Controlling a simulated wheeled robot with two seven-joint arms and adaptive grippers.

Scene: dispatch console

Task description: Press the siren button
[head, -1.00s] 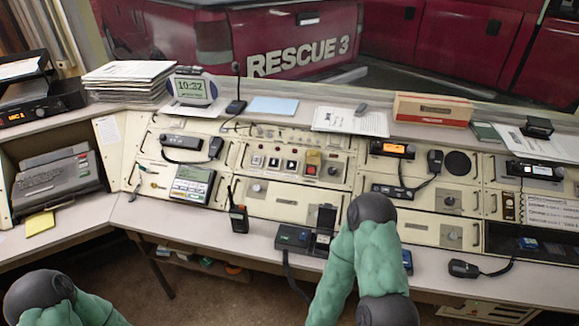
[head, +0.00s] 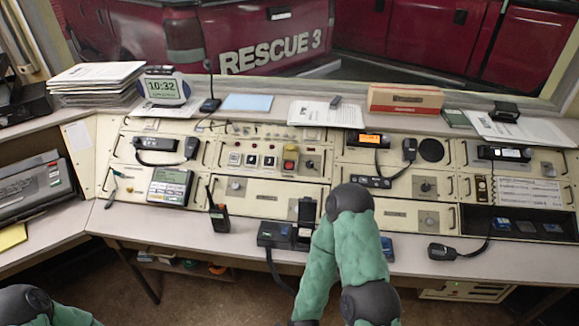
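The console's button panel (head: 220,160) has a row of small square buttons with dark symbols: a left one (head: 234,159), a middle one (head: 251,160) and a right one (head: 269,161). To their right is a round red button (head: 290,164) with yellow at its top. The labels are too small to read, so I cannot tell which is the siren button. My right arm, in a green sleeve, rises at lower centre, below and right of the panel. My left arm shows only at the bottom left corner. Neither gripper's fingers are in view.
A handheld radio (head: 219,216) stands at the desk's front edge, below the panel. A dark charger-like box (head: 275,234) sits beside my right arm. A corded handset (head: 447,252) lies at right. Papers, a clock (head: 164,89) and a cardboard box (head: 405,99) line the back ledge.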

